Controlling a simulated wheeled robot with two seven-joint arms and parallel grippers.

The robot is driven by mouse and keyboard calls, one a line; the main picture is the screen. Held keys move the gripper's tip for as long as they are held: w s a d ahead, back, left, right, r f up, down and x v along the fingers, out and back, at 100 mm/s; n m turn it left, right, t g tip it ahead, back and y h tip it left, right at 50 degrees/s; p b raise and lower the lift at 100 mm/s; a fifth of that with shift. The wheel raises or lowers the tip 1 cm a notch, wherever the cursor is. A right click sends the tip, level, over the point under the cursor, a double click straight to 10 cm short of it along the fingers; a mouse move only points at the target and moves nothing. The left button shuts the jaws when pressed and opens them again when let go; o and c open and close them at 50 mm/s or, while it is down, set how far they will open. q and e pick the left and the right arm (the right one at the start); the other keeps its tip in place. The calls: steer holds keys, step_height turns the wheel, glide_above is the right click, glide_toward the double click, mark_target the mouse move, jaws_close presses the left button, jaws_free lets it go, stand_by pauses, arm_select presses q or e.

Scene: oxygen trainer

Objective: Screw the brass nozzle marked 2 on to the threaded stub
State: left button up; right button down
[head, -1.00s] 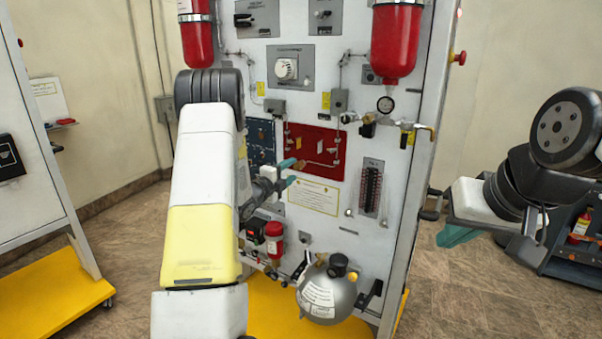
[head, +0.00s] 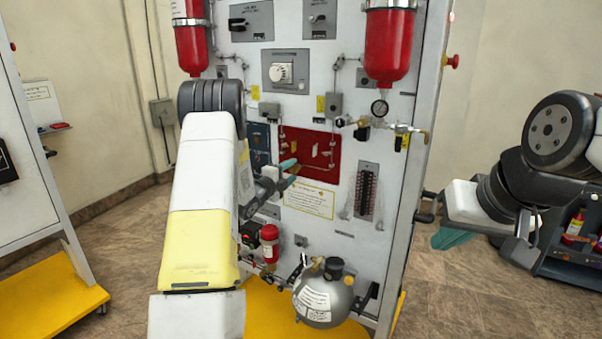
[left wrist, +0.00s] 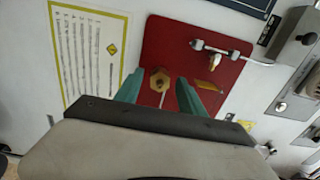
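My left gripper (head: 290,173) is in front of the lower left part of the red panel (head: 325,165), its teal fingers apart. In the left wrist view the two fingers (left wrist: 165,92) point at the red panel (left wrist: 230,45). A brass hexagonal piece (left wrist: 159,80) with a dark centre shows between the fingertips, apparently beyond them at the panel. I cannot read a mark on it, nor tell whether it is the nozzle or the stub's fitting. My right gripper (head: 455,238) hangs at the right, clear of the board; its finger gap is hidden.
A thin pipe with fittings (left wrist: 215,50) and a brass-coloured tag (left wrist: 208,88) are beside the fingers. Below, a grey cylinder (head: 318,300) and a red bottle (head: 269,243) stick out from the board. Gauge and valves (head: 379,108) project at the right.

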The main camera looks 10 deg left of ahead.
arm_select(q)
jaws_close()
steer(key=shift+m, duration=1.7)
steer(key=shift+d+m, duration=0.1)
steer(key=shift+m, duration=1.6)
steer(key=shift+m, duration=1.8)
